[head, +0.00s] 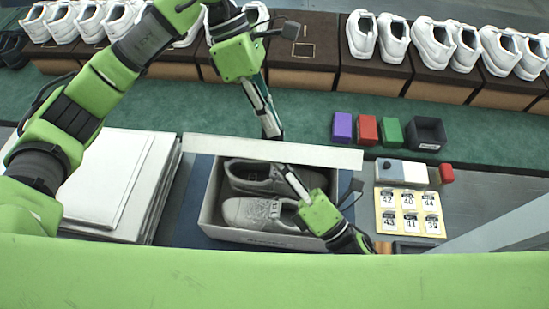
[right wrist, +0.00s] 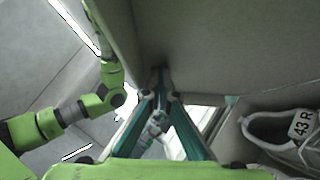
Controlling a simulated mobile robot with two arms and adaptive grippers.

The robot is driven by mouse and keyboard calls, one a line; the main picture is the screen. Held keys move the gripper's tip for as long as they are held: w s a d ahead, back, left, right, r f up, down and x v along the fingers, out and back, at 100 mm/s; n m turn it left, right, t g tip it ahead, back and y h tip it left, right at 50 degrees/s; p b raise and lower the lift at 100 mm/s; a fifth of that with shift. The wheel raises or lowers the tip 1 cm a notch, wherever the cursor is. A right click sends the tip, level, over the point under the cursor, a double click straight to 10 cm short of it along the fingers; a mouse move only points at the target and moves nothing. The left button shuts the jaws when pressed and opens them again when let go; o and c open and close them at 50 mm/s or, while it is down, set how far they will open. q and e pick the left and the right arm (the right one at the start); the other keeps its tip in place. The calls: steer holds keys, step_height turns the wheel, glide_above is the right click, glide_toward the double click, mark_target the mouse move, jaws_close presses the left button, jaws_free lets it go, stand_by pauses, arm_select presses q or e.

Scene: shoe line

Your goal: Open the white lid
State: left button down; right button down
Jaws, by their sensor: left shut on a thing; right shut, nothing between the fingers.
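The white lid (head: 325,157) stands steeply tilted at the far side of the open shoe box (head: 250,236); I see it nearly edge-on as a long strip. A pair of grey-white shoes (head: 262,213) lies in the box. My left gripper (head: 272,135) is shut on the lid's upper edge from behind. My right gripper (head: 284,168) is shut and empty, its fingertips over the box just on the near side of the lid. In the right wrist view, a large grey panel (right wrist: 200,45), apparently the lid's inner face, is close to its fingertips. One shoe (right wrist: 280,135) shows a "43 R" label.
A stack of flat white boxes (head: 115,190) stands left of the shoe box. On the right are a size-label sheet (head: 407,212), a white device (head: 402,172), coloured blocks (head: 367,130) and a dark bin (head: 427,133). White shoes on brown boxes line the back.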

arm_select(q)
steer(key=shift+s+f, duration=0.3)
arm_select(e)
steer(key=shift+w+d+r, duration=0.1)
steer(key=shift+w+r, duration=0.15)
steer(key=shift+r, duration=0.1)
arm_select(q)
steer(key=c, duration=2.2)
jaws_free()
steer(key=shift+c, duration=0.2)
arm_select(e)
steer(key=shift+w, duration=0.1)
arm_select(q)
steer(key=shift+w, duration=0.1)
